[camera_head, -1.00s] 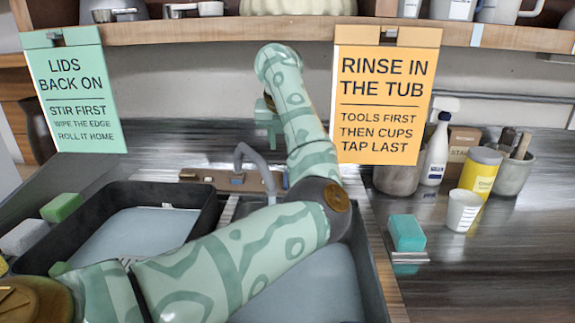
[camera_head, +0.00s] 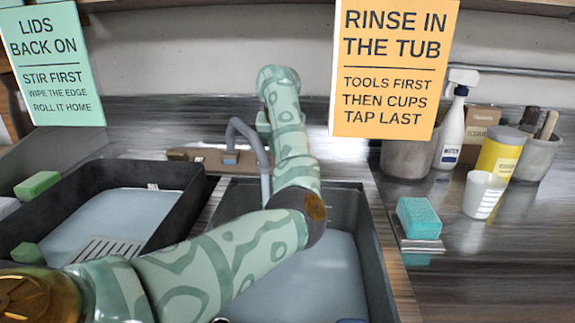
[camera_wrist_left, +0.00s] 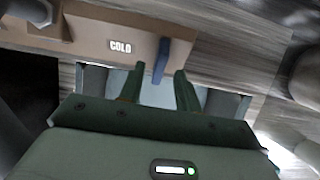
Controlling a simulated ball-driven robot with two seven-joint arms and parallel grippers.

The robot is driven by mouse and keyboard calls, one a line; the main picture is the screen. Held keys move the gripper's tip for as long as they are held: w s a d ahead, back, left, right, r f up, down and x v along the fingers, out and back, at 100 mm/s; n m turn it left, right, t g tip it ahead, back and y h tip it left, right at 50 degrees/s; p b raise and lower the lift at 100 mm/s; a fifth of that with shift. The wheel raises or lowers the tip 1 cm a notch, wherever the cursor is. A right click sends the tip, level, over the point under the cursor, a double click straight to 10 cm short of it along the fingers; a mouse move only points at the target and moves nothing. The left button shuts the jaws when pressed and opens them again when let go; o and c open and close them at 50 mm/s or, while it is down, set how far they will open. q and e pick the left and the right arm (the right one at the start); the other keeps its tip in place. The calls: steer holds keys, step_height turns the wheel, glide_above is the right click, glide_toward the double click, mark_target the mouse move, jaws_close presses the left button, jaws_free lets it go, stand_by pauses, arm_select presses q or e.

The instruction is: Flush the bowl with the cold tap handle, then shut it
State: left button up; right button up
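The cold tap handle is a blue lever (camera_wrist_left: 162,58) by a COLD label in the left wrist view. My left gripper (camera_wrist_left: 159,72) is open there, its dark green fingers apart with the lever's lower end between or just beyond the tips. I cannot tell if they touch. In the head view my left arm crosses the sink bowl (camera_head: 345,210) and hides most of the gripper and the handle. The grey curved spout (camera_head: 237,128) points down into the bowl. Whether water runs is unclear. The bowl's floor is pale grey-blue. My right gripper is out of view.
A second basin (camera_head: 185,215) with a drain rack (camera_head: 105,250) lies left. A teal sponge (camera_head: 418,218), white cup (camera_head: 483,195), yellow tin (camera_head: 500,153) and spray bottle (camera_head: 451,130) stand on the right counter. An orange sign (camera_head: 392,70) hangs above. The front right counter is clear.

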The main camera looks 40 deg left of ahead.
arm_select(q)
steer(key=b+x, duration=0.1)
steer(key=x, duration=0.1)
steer(key=shift+w+a+f, duration=0.1)
steer(key=shift+f, duration=0.1)
jaws_close()
steer(key=shift+r, duration=0.1)
